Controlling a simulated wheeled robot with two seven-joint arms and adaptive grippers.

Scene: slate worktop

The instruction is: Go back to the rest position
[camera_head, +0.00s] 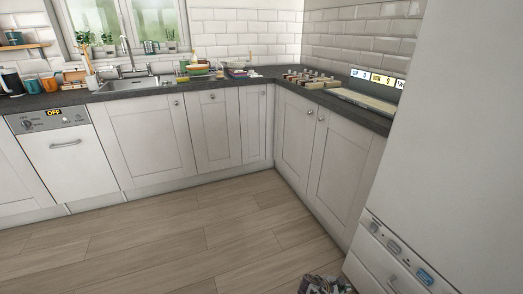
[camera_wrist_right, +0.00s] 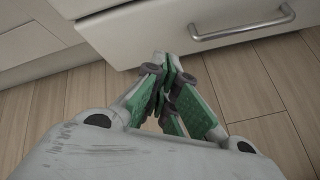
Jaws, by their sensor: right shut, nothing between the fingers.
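My right gripper (camera_head: 322,285) shows only in part at the bottom edge of the head view, low over the wooden floor. In the right wrist view its green and grey fingers (camera_wrist_right: 170,70) are shut together with nothing between them. They are in front of a white drawer front (camera_wrist_right: 180,28) with a metal handle (camera_wrist_right: 243,24); I cannot tell the exact gap. My left gripper is not in view.
The wooden floor (camera_head: 200,235) is clear. White cabinets (camera_head: 150,140) and a dishwasher (camera_head: 68,150) line the back under the dark worktop (camera_head: 150,91). A tall white unit (camera_head: 450,130) stands close on the right, with a drawer (camera_head: 390,265) low down.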

